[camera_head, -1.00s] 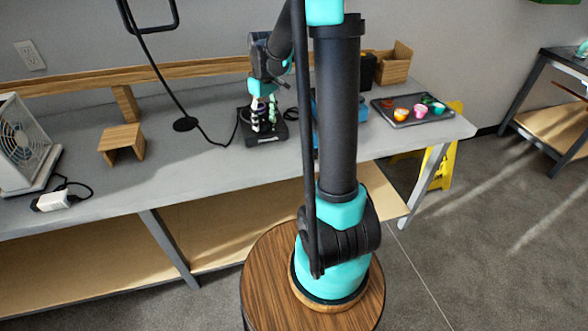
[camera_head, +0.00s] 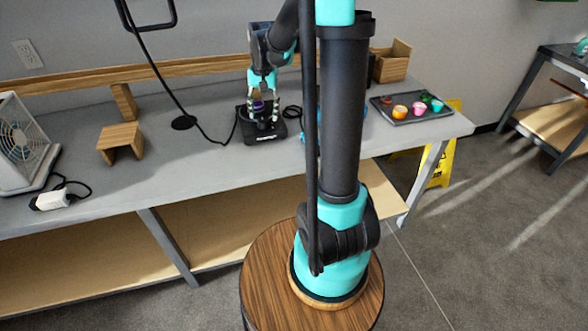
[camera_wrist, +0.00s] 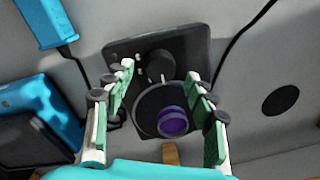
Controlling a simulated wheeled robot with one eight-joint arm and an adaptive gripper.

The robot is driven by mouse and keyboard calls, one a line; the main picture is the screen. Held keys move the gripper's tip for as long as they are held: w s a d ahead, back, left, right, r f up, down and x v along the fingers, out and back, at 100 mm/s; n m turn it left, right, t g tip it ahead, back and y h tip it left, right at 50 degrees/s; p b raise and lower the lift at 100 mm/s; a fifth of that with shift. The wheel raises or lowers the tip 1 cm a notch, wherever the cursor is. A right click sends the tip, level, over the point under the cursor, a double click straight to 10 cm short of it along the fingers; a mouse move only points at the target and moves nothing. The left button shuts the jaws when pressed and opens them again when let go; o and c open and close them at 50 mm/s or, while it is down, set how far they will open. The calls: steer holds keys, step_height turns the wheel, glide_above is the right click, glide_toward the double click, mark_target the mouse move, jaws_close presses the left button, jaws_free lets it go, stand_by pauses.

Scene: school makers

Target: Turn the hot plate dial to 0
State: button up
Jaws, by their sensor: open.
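The hot plate (camera_head: 265,138) is a black unit on the grey workbench. In the wrist view its body (camera_wrist: 200,45) shows a round heating plate (camera_wrist: 143,125) and a black round dial (camera_wrist: 160,65) with small pale marks beside it. A small round container with purple contents (camera_wrist: 173,122) is at the heating plate. My gripper (camera_wrist: 160,72) is open, its green-padded fingers on either side of the dial in the wrist view. I cannot tell whether they touch it. In the head view my gripper (camera_head: 265,108) is over the hot plate and hides the dial.
A tray (camera_head: 408,118) with several coloured cups lies to the right on the bench. A wooden block stand (camera_head: 121,142) and a fan (camera_head: 20,140) stand to the left. A black cable runs beside the hot plate. Blue objects (camera_wrist: 45,105) lie close by in the wrist view.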

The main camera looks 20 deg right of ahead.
mark_target(267, 120)
step_height(267, 120, up, 14)
steer(key=s+d+f+n+t, duration=0.1)
steer(key=s+f, duration=0.6)
steer(key=s+d+f+n+t, duration=0.1)
steer(key=s+f+n, duration=0.1)
steer(key=s+f, duration=0.5)
steer(key=s+d+f+n+t, duration=0.1)
steer(key=s+f, duration=0.6)
steer(key=s, duration=0.1)
steer(key=shift+d+n+t+h, duration=0.35)
steer(key=shift+n+t+h, duration=0.05)
stand_by(1.0)
